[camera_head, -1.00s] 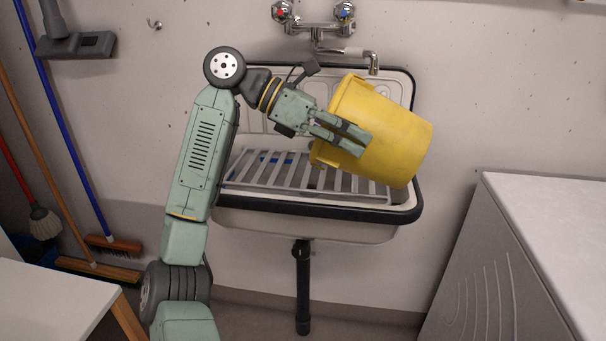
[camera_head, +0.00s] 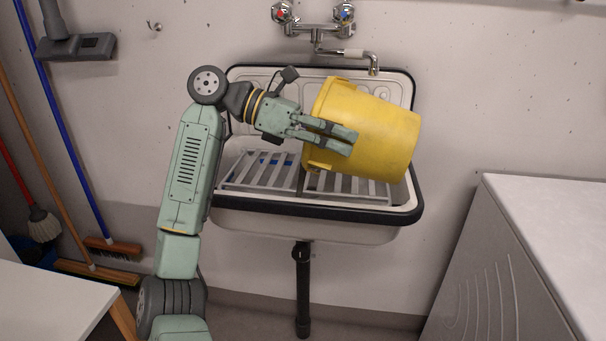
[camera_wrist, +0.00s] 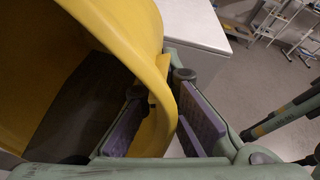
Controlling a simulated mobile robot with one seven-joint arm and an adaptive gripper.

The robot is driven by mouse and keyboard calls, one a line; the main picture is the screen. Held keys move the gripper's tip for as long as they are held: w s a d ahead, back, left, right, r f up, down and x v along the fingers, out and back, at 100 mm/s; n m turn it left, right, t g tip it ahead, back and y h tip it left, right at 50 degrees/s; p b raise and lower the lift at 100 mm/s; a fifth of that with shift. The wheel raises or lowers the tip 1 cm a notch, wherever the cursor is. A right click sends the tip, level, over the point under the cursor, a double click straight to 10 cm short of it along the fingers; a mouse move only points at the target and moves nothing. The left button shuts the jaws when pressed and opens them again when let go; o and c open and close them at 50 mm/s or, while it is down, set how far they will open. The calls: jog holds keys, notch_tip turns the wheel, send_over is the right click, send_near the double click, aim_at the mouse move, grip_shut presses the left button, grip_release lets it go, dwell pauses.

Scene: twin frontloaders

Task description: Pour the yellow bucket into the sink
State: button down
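The yellow bucket (camera_head: 376,129) lies tipped on its side over the sink, its open end to the left and its base to the right. My gripper (camera_head: 345,140) is at its rim, with the fingers along the near side. In the wrist view the bucket (camera_wrist: 135,30) shows its inside, with a dark brown area in it, and its rim passes between my two finger pads (camera_wrist: 165,125). The sink (camera_head: 310,226) is white with a dark edge and has a grey slatted grate (camera_head: 262,178) across it. The bucket hides part of the basin and grate.
A tap (camera_head: 350,53) hangs from the wall above the bucket. A white-topped machine (camera_head: 545,215) stands at the right. A white table (camera_head: 50,300) is at the lower left, with brooms (camera_head: 75,160) along the left wall.

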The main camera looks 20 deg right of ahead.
jog(key=shift+w+a+r+g+h+b, duration=0.25)
jog(key=shift+w+a+r+g+h, duration=0.25)
jog(key=shift+w+a+h, duration=0.15)
jog(key=shift+w+a+r+g+h+b, duration=0.2)
jog(key=shift+w+a+r+g+h, duration=0.15)
jog(key=shift+w+a+g+h, duration=0.25)
dwell(1.0)
jog(key=shift+w+a+r+g+h+b, duration=0.35)
jog(key=shift+w+a+g+h+b, duration=0.25)
jog(key=shift+h, duration=0.25)
dwell(0.5)
jog(key=shift+a, duration=0.1)
dwell(0.5)
